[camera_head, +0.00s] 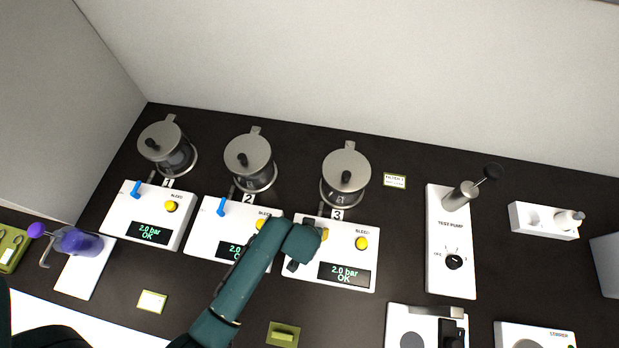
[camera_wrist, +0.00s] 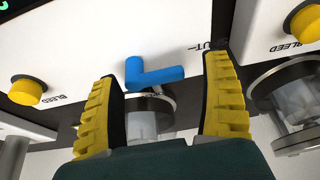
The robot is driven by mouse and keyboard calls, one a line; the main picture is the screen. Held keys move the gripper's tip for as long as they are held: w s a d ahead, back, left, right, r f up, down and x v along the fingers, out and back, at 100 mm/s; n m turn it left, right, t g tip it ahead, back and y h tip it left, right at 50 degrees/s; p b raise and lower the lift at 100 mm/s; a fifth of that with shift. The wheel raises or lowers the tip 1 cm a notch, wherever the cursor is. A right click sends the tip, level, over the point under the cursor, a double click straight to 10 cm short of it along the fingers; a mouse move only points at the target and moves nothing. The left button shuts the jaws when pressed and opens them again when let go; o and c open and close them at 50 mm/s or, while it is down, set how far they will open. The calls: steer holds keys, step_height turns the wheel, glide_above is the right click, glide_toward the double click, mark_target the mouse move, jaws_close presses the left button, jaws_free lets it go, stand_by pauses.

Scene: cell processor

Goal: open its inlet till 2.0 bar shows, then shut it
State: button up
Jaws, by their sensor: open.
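Unit 3's white panel (camera_head: 301,276) has a dark display (camera_head: 344,274) reading "2.0 bar OK". Its blue inlet lever (camera_wrist: 154,73) shows in the wrist view, between my fingers and beyond their tips. In the head view my gripper (camera_head: 306,246) covers this lever. My gripper also shows in the wrist view (camera_wrist: 163,85), open, with a yellow ribbed finger on each side and a gap to the lever. The lidded glass vessel 3 (camera_head: 346,167) stands behind the panel. A yellow bleed button (camera_head: 361,243) is on the panel's right.
Unit 1's panel (camera_head: 120,221) reads "2.0 bar OK"; unit 2's panel (camera_head: 198,243) reads 2.0, partly hidden by my arm. Both have blue levers. A test pump panel (camera_head: 450,225) stands to the right. A purple-handled tool (camera_head: 77,241) is at far left.

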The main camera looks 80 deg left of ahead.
steer(key=v, duration=1.2)
